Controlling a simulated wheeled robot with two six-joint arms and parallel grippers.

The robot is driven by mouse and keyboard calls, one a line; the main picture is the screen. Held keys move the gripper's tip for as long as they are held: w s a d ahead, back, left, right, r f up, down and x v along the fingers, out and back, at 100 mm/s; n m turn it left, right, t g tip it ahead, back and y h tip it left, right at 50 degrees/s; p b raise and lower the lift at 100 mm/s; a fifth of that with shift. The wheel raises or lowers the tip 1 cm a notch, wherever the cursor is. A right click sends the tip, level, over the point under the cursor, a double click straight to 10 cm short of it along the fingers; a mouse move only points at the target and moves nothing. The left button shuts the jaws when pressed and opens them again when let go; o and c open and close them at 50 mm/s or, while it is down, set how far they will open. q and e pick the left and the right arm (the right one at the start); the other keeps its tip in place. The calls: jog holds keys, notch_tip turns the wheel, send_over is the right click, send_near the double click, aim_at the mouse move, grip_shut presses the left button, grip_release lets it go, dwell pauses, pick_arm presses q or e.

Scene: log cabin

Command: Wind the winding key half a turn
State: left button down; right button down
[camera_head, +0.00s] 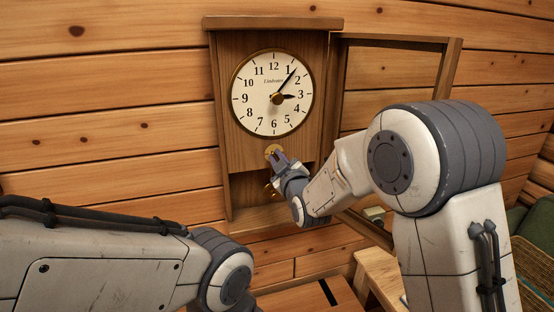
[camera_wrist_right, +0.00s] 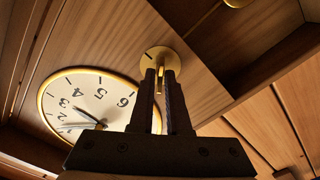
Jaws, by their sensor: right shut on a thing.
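A wooden wall clock (camera_head: 228,160) hangs on the log wall with a white dial (camera_head: 262,102) and dark hands. Below the dial is a round brass plate (camera_head: 270,150), which also shows in the right wrist view (camera_wrist_right: 163,58). My right gripper (camera_head: 277,160) reaches up to this plate from below right. In the right wrist view its two dark fingers (camera_wrist_right: 161,80) are close together in front of the plate. They are shut on the winding key, which is mostly hidden between them. My left arm (camera_head: 110,262) comes in at the lower left; its gripper is out of view.
The clock's framed door (camera_head: 452,68) stands open to the right, behind my right arm. Brass parts hang in the opening under the plate. A wooden table or stool (camera_head: 380,272) stands below right, and a green cushioned seat (camera_head: 538,222) is at the far right.

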jog(key=shift+f+m+b, duration=0.15)
jog(key=shift+m+b, duration=0.45)
jog(key=shift+b, duration=0.2)
jog(key=m+b, duration=0.7)
jog(key=b, duration=0.1)
jog(key=shift+d+m, duration=0.15)
jog(key=shift+m, duration=0.25)
jog(key=m+b, duration=0.2)
jog(key=shift+m, duration=0.3)
jog(key=shift+w+d+m+b, duration=0.15)
jog(key=shift+m+b, duration=1.9)
jog(key=shift+m, duration=1.15)
jog(key=shift+s+d+m+b, duration=0.1)
jog(key=shift+m+b, duration=1.9)
jog(key=shift+m, duration=1.2)
jog(key=c, duration=1)
grip_release()
